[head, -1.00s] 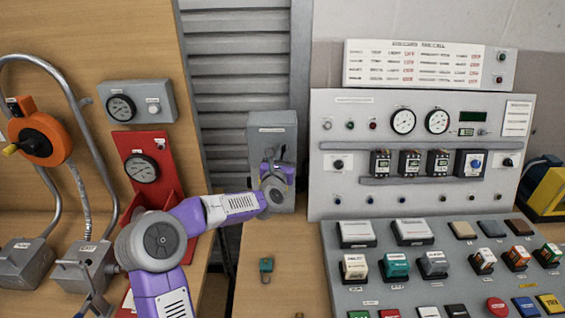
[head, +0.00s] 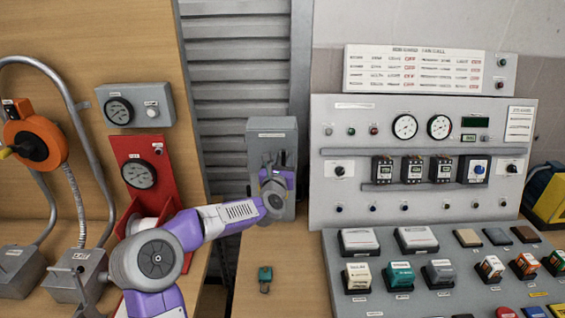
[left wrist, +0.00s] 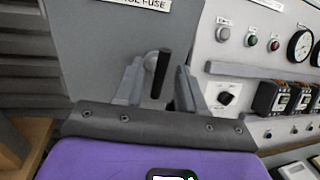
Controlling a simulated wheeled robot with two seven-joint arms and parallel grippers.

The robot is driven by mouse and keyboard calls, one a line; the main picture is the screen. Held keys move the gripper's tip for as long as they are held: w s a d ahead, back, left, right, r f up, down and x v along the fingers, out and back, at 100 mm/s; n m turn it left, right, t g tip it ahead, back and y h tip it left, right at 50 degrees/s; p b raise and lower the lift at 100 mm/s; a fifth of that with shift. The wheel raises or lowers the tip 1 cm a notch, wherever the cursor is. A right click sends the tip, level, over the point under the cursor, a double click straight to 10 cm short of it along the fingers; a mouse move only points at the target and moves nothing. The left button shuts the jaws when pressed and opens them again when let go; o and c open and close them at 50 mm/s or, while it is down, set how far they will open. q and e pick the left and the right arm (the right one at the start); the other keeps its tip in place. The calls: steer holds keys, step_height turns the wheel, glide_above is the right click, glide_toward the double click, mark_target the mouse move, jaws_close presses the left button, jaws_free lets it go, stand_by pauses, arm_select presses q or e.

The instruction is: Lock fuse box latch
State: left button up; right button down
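The grey fuse box (head: 262,137) stands against the shutter at the middle of the head view. Its label also shows at the top of the left wrist view, ending in "FUSE". A dark upright latch handle (left wrist: 161,74) sticks out from the box face. My left gripper (head: 276,164) is at the front of the box. In the left wrist view its two grey fingers (left wrist: 159,86) are apart, with the handle between them and a gap on the right side. I cannot tell whether the left finger touches it. My right gripper is not in view.
A small green padlock-like thing (head: 265,274) lies on the wooden table (head: 295,255). A control panel (head: 340,215) with gauges stands close to the right of the box. A red gauge panel (head: 130,150) stands to the left, behind my left arm.

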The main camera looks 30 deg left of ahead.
arm_select(q)
steer(key=v, duration=0.7)
steer(key=shift+s+b, duration=0.25)
steer(key=shift+b, duration=0.05)
steer(key=shift+d, duration=0.1)
stand_by(0.3)
